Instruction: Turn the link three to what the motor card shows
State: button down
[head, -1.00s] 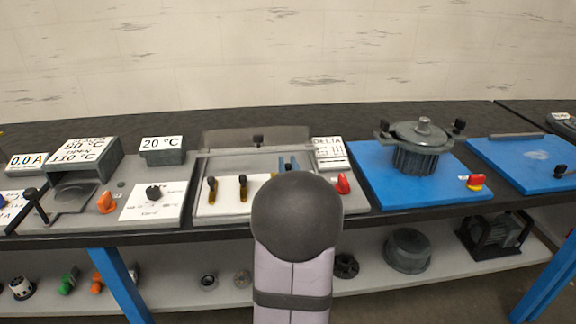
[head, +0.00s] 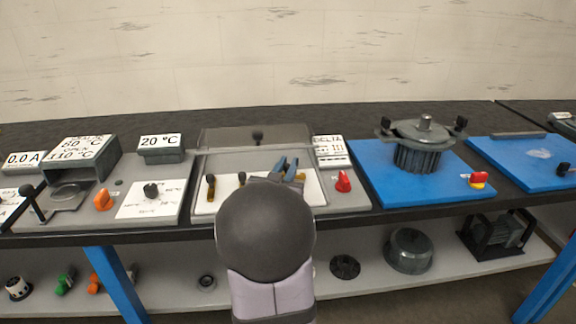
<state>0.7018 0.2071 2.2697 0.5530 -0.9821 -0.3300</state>
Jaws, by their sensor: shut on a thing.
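The motor card (head: 329,150) reads DELTA, with small symbols below that are too small to tell. The white link panel (head: 313,191) holds two brass links with black knobs: one at the left (head: 211,185) and one beside it (head: 241,179), its lower part covered by my arm. Both look upright. My gripper (head: 288,168), with blue fingers, is over the panel's right half. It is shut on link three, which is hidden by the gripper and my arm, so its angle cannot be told.
A raised grey lid (head: 222,138) with a black knob stands behind the panel. A red knob (head: 343,182) sits close to its right. A motor housing (head: 416,150) stands on a blue mat (head: 375,186) further right. Signs and a heater box (head: 103,160) are at left.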

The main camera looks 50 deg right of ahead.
jog(key=shift+a+m+g+h+p, duration=0.3)
jog(key=shift+m+g+h+p, duration=0.2)
jog(key=shift+m+g, duration=0.5)
jog(key=shift+s+g, duration=0.1)
jog(key=shift+g, duration=0.3)
jog(key=c, duration=1.7)
grip_release()
jog(key=shift+o, duration=0.2)
jog(key=shift+v, duration=3.65)
